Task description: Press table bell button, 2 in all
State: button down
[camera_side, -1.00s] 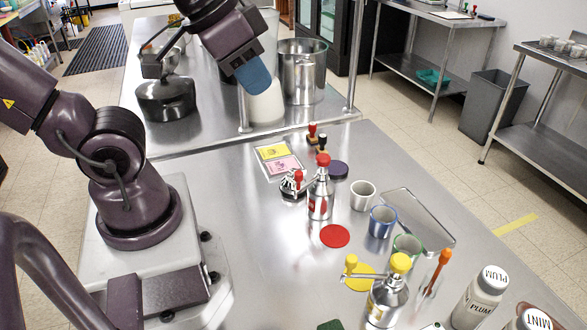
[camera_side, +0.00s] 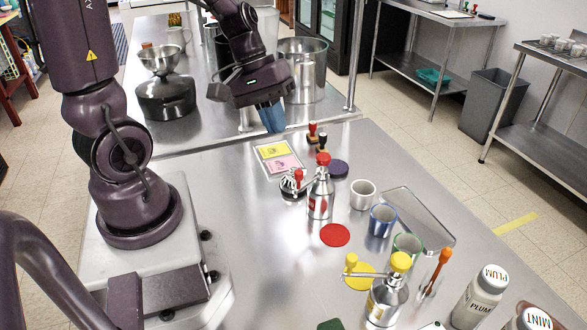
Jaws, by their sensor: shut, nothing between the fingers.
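The table bell (camera_side: 288,187) is a small silver dome on a dark base. It stands on the steel table, left of the red-topped grinder (camera_side: 320,200), whose crank arm and red knob partly cover it. Its button is too hidden to make out. My gripper (camera_side: 273,127) has blue fingers pointing down, shut and empty. It hangs above the table's far part, up and a little left of the bell in the picture, and apart from it.
A card with yellow and pink panels (camera_side: 266,150) lies just beyond the bell. Two stamps (camera_side: 322,143) and a purple disc (camera_side: 338,169) are to the right. Cups, a yellow-topped grinder (camera_side: 388,300) and a red disc (camera_side: 335,235) stand nearer.

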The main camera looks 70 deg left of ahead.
aim_at(293, 170)
jog(key=w+a+f+n+t, duration=0.6)
jog(key=a+n, duration=0.3)
jog(key=n, duration=0.2)
jog(key=shift+w+a+f+n, duration=0.25)
jog(key=shift+w+f+n, duration=0.15)
jog(key=shift+f, duration=0.05)
jog(key=shift+f, duration=4.4)
jog(key=shift+f, duration=0.4)
